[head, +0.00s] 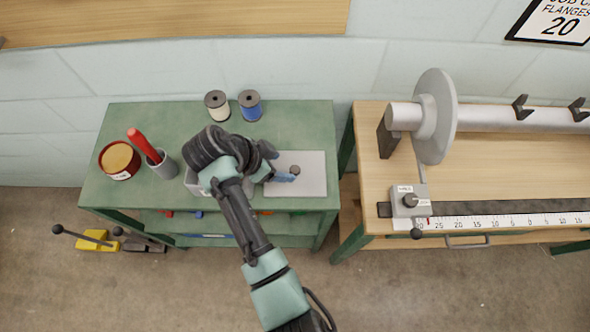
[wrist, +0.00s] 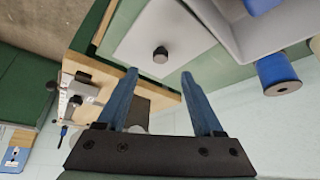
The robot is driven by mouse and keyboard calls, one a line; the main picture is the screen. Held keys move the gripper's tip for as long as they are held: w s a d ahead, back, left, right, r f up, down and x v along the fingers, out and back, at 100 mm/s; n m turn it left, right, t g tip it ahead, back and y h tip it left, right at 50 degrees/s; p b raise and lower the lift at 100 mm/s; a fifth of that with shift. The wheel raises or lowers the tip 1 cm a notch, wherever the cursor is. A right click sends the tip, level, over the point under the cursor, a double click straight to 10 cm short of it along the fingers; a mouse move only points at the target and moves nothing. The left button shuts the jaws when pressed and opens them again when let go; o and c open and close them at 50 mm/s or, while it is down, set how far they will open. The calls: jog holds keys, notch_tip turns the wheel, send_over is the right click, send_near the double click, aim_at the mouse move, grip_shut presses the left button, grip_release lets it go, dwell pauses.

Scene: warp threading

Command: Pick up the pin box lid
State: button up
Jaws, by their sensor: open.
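The pin box lid (head: 313,181) is a flat light-grey plate with a small dark knob (head: 295,169). It lies on the right part of the green table. In the wrist view the lid (wrist: 185,25) shows with its black knob (wrist: 160,54) upright near its middle. My gripper (wrist: 160,75) is open and empty. Its two blue fingers point toward the lid, and the knob appears in line with the gap between them, just past the tips. In the head view my gripper (head: 287,177) is at the lid's left half. The grey pin box (wrist: 240,45) stands beside the lid, mostly hidden behind my arm in the head view.
A white spool (head: 217,104) and a blue spool (head: 250,105) stand at the table's back. A red tin (head: 119,160) and a grey cup (head: 162,165) with a red-handled tool are at left. A wooden bench (head: 480,160) with a metal roller stands to the right across a gap.

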aim_at(294, 170)
jog(key=shift+x, duration=3.65)
grip_shut()
